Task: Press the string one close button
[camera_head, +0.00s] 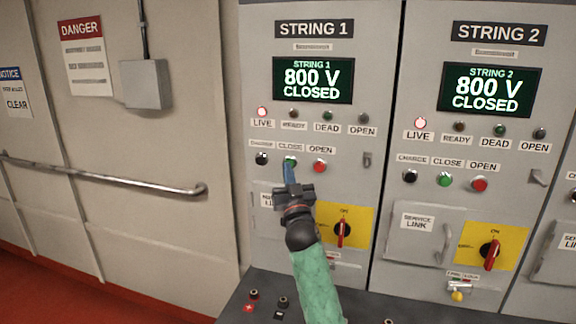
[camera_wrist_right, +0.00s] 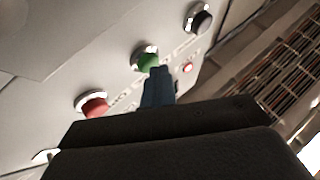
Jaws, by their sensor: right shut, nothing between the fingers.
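The string one panel has a green close button (camera_head: 290,161) in the middle of its button row, between a black charge button (camera_head: 261,158) and a red open button (camera_head: 320,166). The string one display (camera_head: 312,80) reads 800 V CLOSED, and the LIVE lamp is lit. My right gripper (camera_head: 288,166) is shut and empty, its blue fingertips at the lower edge of the green button. In the right wrist view the green button (camera_wrist_right: 146,59) shows just beyond the fingertips (camera_wrist_right: 160,72); I cannot tell whether they touch. My left gripper is not in view.
The string 2 panel (camera_head: 479,162) stands to the right with the same buttons. A red rotary handle on a yellow plate (camera_head: 342,232) sits below the string one buttons, beside my right arm. A dark ledge (camera_head: 262,284) juts out below. A handrail (camera_head: 120,180) runs along the left wall.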

